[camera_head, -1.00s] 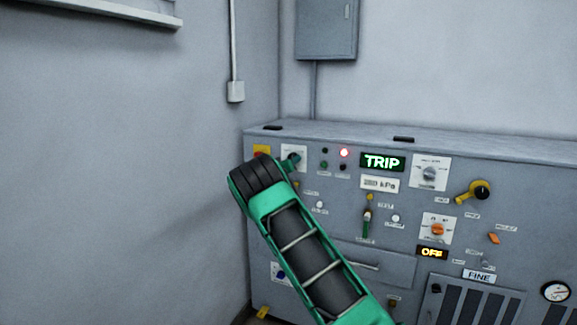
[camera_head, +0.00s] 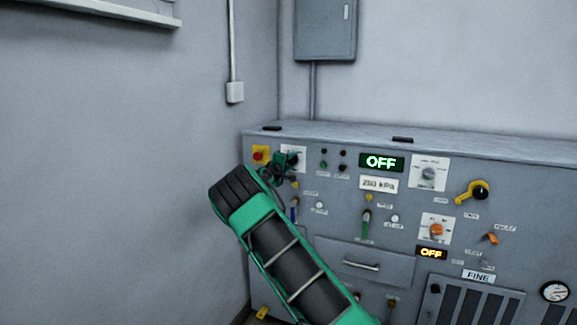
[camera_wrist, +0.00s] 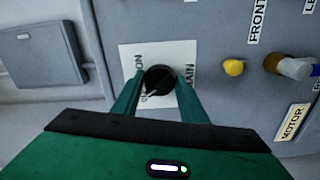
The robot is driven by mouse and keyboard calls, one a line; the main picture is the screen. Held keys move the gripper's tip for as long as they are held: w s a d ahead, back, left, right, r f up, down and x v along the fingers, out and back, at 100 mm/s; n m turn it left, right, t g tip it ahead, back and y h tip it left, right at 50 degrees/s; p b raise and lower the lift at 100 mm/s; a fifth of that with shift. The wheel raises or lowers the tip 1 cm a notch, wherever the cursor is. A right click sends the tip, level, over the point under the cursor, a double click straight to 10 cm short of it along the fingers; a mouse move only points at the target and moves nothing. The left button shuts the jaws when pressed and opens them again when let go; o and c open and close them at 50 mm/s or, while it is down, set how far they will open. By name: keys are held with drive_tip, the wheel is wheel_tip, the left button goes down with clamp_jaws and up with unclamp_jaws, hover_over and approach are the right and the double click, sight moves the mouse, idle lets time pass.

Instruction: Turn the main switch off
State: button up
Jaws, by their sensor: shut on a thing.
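The main switch (camera_wrist: 158,80) is a black rotary knob on a white plate marked MAIN and ON; the rest of the lettering is partly hidden. In the wrist view my gripper (camera_wrist: 158,88) has its two green fingers on either side of the knob, shut on it. In the head view my gripper (camera_head: 283,163) is at the white plate (camera_head: 297,155) in the panel's upper left, and it covers part of the switch. The display (camera_head: 381,162) reads OFF in green.
A red button on a yellow plate (camera_head: 261,155) sits just left of the switch. Dark indicator lamps (camera_head: 343,153), a rotary selector (camera_head: 428,174) and a yellow-handled knob (camera_head: 472,191) are to the right. A wall stands close on the left.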

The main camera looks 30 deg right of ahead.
drive_tip(key=shift+w+a+n, duration=0.2)
drive_tip(key=shift+a+n, duration=0.2)
drive_tip(key=shift+n, duration=0.8)
drive_tip(key=shift+f, duration=0.15)
drive_tip(key=o, duration=1)
drive_tip(key=shift+s+d, duration=0.1)
drive_tip(key=shift+d, duration=0.1)
drive_tip(key=v, duration=1)
drive_tip(key=shift+s+a, duration=0.2)
drive_tip(key=shift+a, duration=0.1)
drive_tip(key=shift+d, duration=0.1)
